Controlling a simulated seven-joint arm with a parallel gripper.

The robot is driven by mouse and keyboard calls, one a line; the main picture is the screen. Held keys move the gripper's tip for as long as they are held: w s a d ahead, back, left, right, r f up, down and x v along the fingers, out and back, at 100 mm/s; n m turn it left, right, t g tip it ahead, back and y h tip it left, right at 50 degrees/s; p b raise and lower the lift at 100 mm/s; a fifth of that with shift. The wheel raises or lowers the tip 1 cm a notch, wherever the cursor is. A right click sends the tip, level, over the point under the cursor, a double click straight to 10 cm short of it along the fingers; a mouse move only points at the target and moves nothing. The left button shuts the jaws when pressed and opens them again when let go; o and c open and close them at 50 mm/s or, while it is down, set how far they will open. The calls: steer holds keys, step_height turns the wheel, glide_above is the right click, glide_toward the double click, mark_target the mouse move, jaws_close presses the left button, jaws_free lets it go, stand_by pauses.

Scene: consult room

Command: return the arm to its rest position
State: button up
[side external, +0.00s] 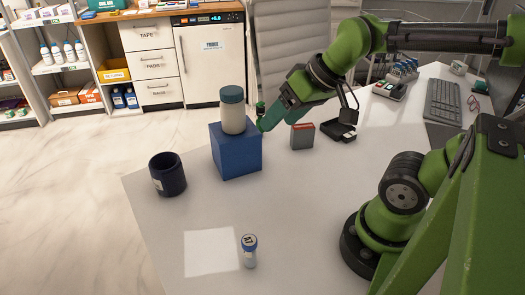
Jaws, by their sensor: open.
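My gripper (263,116) is at the end of my green arm, in the middle of the side external view. It is open and beside a white jar with a teal lid (233,112), with no object visible between its fingers. The jar stands upright on a blue block (236,152) on the white table (310,225). The fingertips are close to the block's upper right edge; I cannot tell whether they touch it. My arm is bent and reaches from its base at the right.
A dark blue cup (167,175) stands left of the block. A small vial (249,251) stands beside a white square (211,251). A red and grey box (302,136) and an open black case (340,131) lie behind, with a keyboard (441,102) at the right. The table's centre is clear.

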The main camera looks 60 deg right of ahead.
steer(key=shift+s+a+f+m+t, duration=0.15)
steer(key=shift+s+a+m+t, duration=0.15)
steer(key=shift+s+a+m, duration=0.35)
